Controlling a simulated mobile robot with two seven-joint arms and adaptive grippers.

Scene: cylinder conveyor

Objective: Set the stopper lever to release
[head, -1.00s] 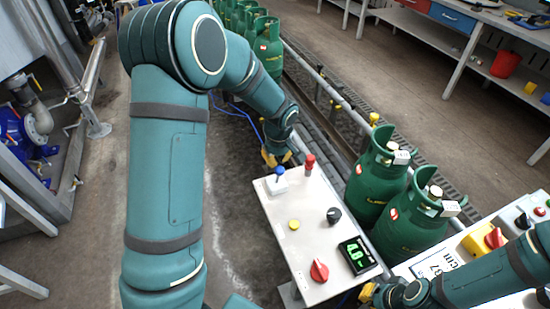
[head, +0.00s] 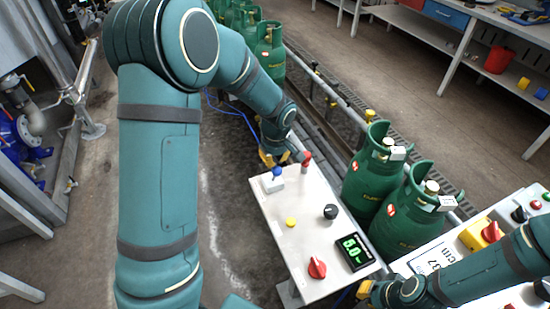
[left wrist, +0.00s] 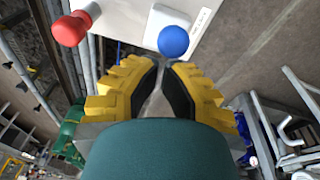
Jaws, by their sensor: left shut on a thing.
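A white control panel (head: 300,215) has a blue-knobbed lever (head: 277,172) and a red-knobbed lever (head: 306,158) at its far end. I cannot tell by label which is the stopper lever. My left gripper (head: 272,158) is low beside the panel's far end, close behind the blue knob. In the left wrist view its yellow fingers (left wrist: 160,68) are drawn together; what sits between the pads is unclear. The blue knob (left wrist: 173,41) lies just beyond the tips, and the red knob (left wrist: 69,30) is to the left. My right gripper (head: 366,291) is by the panel's near right corner, its fingers mostly hidden.
The panel also carries a yellow button (head: 291,222), a black knob (head: 330,212), a red rotary knob (head: 317,267) and a display (head: 354,250) reading about 5.0. Green gas cylinders (head: 368,175) stand on the conveyor to the right. A second panel (head: 425,262) stands at lower right.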

